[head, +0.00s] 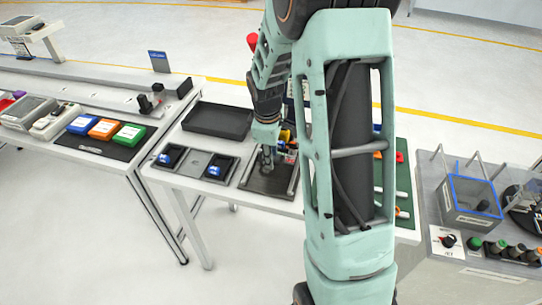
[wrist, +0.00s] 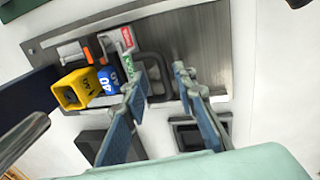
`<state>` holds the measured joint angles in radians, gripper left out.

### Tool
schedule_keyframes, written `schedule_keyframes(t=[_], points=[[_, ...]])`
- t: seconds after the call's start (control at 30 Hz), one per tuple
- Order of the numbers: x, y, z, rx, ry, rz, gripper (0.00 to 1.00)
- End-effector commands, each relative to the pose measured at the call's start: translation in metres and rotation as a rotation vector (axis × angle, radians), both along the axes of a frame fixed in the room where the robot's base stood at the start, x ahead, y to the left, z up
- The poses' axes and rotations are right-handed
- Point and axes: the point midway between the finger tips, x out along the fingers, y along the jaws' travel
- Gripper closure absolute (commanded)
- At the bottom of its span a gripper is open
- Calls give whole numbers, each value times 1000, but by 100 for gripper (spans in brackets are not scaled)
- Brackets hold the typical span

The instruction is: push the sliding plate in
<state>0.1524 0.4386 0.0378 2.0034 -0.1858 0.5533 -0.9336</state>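The sliding plate (wrist: 200,45) is a grey metal-looking panel with a dark D-shaped handle (wrist: 152,56) on it. In the head view the plate (head: 257,184) lies on the white middle table, partly hidden by my arm. My gripper (wrist: 158,76) is over the plate, its two fingers apart. The near end of the handle shows between the fingertips; I cannot tell whether they touch it. In the head view my gripper (head: 267,163) points down at the plate.
A yellow holder (wrist: 75,90), a blue block (wrist: 107,82) and a green-red block (wrist: 118,42) are close to the left finger. An empty black tray (head: 218,120) is behind left. Recessed holders with blue items (head: 215,170) are left of the plate. A blue-rimmed bin (head: 470,212) stands right.

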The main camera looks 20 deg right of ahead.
Motion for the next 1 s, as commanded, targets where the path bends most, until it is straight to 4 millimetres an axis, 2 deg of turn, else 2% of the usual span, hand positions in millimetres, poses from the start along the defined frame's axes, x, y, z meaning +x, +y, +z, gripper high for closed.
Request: schedule_keyframes(t=[0.4,0.5,0.7,1.0], points=[[-10,7,81,-2,-7,1,74],[-12,9,96,0,-6,0,74],[-15,11,111,0,-4,0,74],[-16,11,112,0,-2,0,74]])
